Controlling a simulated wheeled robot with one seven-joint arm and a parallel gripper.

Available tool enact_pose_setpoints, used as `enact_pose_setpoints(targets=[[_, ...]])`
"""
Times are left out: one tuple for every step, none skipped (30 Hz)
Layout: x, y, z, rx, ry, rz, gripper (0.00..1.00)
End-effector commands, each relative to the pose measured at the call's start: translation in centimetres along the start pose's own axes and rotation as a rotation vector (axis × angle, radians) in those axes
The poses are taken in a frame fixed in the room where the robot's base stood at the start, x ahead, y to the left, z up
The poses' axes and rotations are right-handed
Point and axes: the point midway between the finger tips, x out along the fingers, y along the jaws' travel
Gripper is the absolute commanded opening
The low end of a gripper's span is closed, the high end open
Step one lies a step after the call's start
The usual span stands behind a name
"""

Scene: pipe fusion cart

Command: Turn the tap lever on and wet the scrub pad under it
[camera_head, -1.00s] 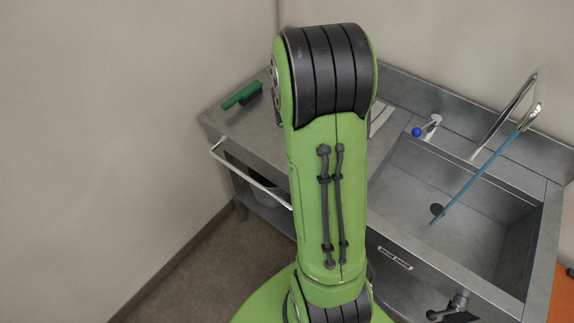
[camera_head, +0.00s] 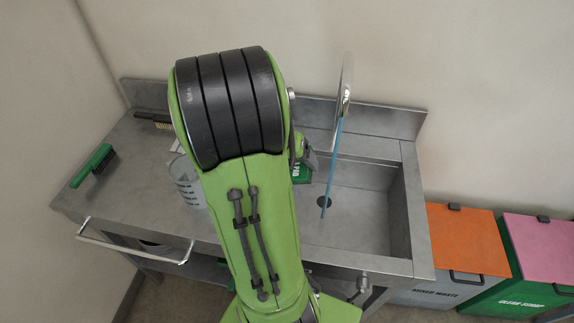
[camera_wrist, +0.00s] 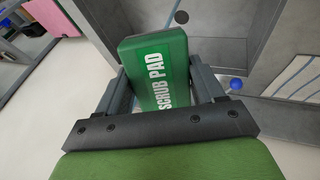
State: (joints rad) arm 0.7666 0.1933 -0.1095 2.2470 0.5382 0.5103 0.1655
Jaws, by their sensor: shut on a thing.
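The green scrub pad (camera_wrist: 152,60), with white lettering, is held between the two fingers of my gripper (camera_wrist: 160,88) in the wrist view. In the head view the pad (camera_head: 303,173) shows partly beside my arm, over the left part of the sink (camera_head: 370,200). A thin blue stream of water (camera_head: 332,160) runs from the curved spout (camera_head: 345,95) down to the drain. The pad appears just left of the stream, apart from it in the picture. The tap lever's blue knob (camera_wrist: 236,83) shows right of the pad in the wrist view; my arm hides it in the head view.
An orange-lidded bin (camera_head: 465,240) and a pink-lidded bin (camera_head: 542,243) are right of the sink. A rail (camera_head: 130,246) runs along the counter's front.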

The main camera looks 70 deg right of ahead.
Motion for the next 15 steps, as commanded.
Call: enact_pose_setpoints(targets=[[0.5, 0.4, -0.3, 0.003, 0.0, 0.0, 0.43], [0.7, 0.6, -0.5, 0.004, 0.001, 0.001, 0.43], [1.0, 0.8, -0.7, 0.004, 0.001, 0.001, 0.43], [1.2, 1.1, -0.9, 0.003, 0.001, 0.001, 0.43], [1.4, 1.3, -1.1, 0.002, 0.0, 0.001, 0.43], [1.7, 1.5, -1.3, 0.002, -0.001, 0.0, 0.43], [1.9, 1.7, -1.5, 0.002, 0.0, 0.0, 0.43], [2.1, 1.9, -1.7, 0.002, 0.001, 0.0, 0.43], [2.4, 2.2, -1.9, 0.003, 0.001, 0.001, 0.43], [2.7, 2.4, -2.1, 0.003, 0.001, 0.001, 0.43], [2.9, 2.6, -2.2, 0.003, 0.0, 0.001, 0.43], [3.2, 2.8, -2.5, 0.002, 0.0, 0.001, 0.43], [3.4, 3.0, -2.6, 0.003, 0.0, 0.001, 0.43], [3.6, 3.2, -2.8, 0.003, 0.0, 0.001, 0.43], [3.9, 3.5, -3.1, 0.002, 0.001, 0.001, 0.43]])
